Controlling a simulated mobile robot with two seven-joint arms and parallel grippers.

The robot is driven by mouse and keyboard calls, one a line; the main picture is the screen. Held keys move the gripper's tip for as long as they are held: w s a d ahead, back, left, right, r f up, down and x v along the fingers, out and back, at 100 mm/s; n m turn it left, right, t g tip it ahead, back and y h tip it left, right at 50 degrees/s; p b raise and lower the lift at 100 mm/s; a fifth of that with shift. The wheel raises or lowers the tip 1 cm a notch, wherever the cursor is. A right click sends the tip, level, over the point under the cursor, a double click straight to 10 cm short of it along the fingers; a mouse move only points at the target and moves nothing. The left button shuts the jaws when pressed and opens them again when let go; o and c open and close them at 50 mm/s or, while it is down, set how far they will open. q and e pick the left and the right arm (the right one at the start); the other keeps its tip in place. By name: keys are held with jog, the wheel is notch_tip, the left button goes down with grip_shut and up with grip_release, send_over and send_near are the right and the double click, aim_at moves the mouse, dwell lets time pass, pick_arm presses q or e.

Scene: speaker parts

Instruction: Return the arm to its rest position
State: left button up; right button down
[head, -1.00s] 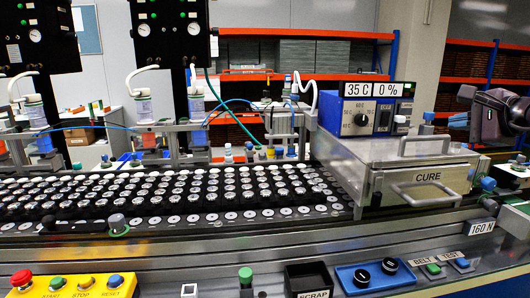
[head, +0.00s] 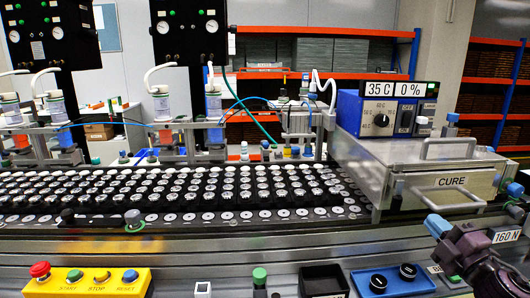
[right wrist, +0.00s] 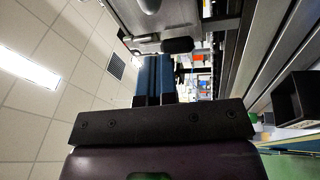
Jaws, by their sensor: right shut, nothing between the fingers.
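My right gripper (head: 438,226) is at the lower right of the head view, in front of the CURE drawer unit, with its blue fingertips pointing up and left. It is shut and empty. In the right wrist view its two blue fingers (right wrist: 154,76) lie side by side with nothing between them. My left gripper is not in the head view.
The metal CURE drawer (head: 452,190) stands close behind the gripper. A blue panel with two black knobs (head: 392,280) and a black bin (head: 323,280) are on the front ledge. A yellow button box (head: 88,281) is at the left. A conveyor with several rows of parts (head: 190,190) runs behind.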

jog(key=s+a+f+m+g+h, duration=0.15)
jog(key=s+f+m, duration=0.35)
jog(key=f, duration=0.5)
jog(key=s+a+f+m+g+h, duration=0.1)
jog(key=s+f+m+g+h, duration=0.25)
jog(key=f+m, duration=0.5)
jog(key=s+a+f+m+g, duration=0.2)
jog(key=s+a+f, duration=0.1)
jog(key=s+f, duration=0.5)
jog(key=s+a+f+m+g, duration=0.2)
jog(key=s+a+f+m, duration=0.1)
jog(key=s+f, duration=0.5)
jog(key=s, duration=0.3)
jog(key=shift+s+a+f, duration=0.2)
jog(key=shift+a, duration=0.05)
